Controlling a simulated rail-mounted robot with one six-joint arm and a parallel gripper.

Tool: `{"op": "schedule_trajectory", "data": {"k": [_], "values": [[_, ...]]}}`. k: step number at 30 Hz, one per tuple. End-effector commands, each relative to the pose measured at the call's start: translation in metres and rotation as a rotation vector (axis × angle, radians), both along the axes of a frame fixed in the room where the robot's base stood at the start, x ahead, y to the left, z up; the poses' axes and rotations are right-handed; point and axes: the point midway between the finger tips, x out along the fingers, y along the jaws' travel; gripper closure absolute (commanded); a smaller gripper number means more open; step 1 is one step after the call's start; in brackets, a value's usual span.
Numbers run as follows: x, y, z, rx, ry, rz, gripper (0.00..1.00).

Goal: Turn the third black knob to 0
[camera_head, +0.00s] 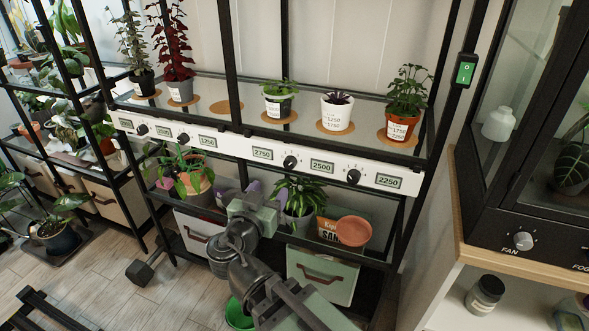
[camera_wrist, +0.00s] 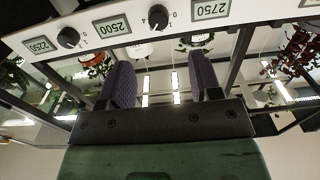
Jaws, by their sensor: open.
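A white panel (camera_head: 230,153) carries black knobs and green number displays along the shelf front. The third black knob from the left (camera_head: 290,162) sits between the 2750 and 2500 displays. It also shows at the top of the wrist view (camera_wrist: 157,17), with small scale digits around it; its exact setting is too small to read. My gripper (camera_head: 240,187) is below the panel, left of this knob in the head view. In the wrist view my gripper (camera_wrist: 162,68) has its two dark purple fingers apart with nothing between them. The fingers are apart from the knob.
The fourth black knob (camera_head: 353,177) is to the right, and two more (camera_head: 142,130) (camera_head: 183,138) are to the left. Potted plants (camera_head: 279,98) stand on the glass shelf above. A leafy plant (camera_head: 300,200) and a terracotta saucer (camera_head: 353,231) are beside my arm. Black rack posts flank the panel.

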Motion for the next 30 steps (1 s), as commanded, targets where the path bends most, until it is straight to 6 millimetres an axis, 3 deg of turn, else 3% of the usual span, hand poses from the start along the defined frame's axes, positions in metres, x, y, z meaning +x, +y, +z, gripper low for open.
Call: {"op": "schedule_trajectory", "data": {"k": [13, 18, 24, 30], "values": [[0.085, -0.034, 0.0, -0.001, 0.003, -0.005, 0.42], [0.097, -0.04, 0.0, -0.002, 0.003, -0.003, 0.42], [0.097, -0.04, 0.0, -0.002, 0.003, -0.003, 0.42], [0.097, -0.04, -0.001, -0.002, 0.003, -0.003, 0.71]]}}
